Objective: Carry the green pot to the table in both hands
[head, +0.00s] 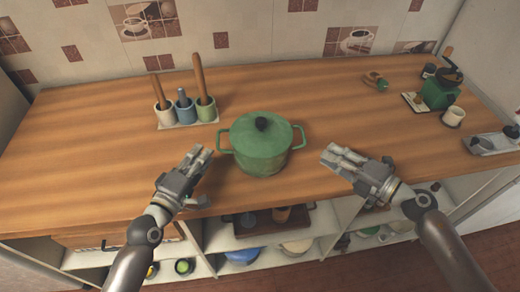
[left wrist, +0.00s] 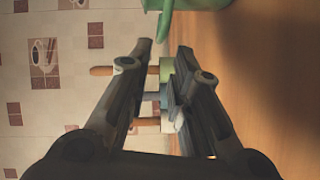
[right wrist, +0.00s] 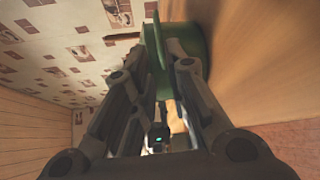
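The green pot (head: 261,152) stands upright on the wooden counter, with its lid and dark knob on and a loop handle on each side. My left gripper (head: 205,155) is open and empty, just left of and in front of the left handle (head: 223,139). In the left wrist view the pot's green handle (left wrist: 165,18) shows beyond the fingertips. My right gripper (head: 328,153) is open, a short way right of the right handle (head: 301,137). In the right wrist view the pot (right wrist: 187,38) lies beyond the fingertips. Neither gripper visibly touches the pot.
A tray (head: 188,123) with three utensil cups stands behind left of the pot. A green coffee grinder (head: 438,92) and a cream cup (head: 453,116) stand at the right. The counter's left part is bare. Shelves with dishes (head: 241,256) lie below the front edge.

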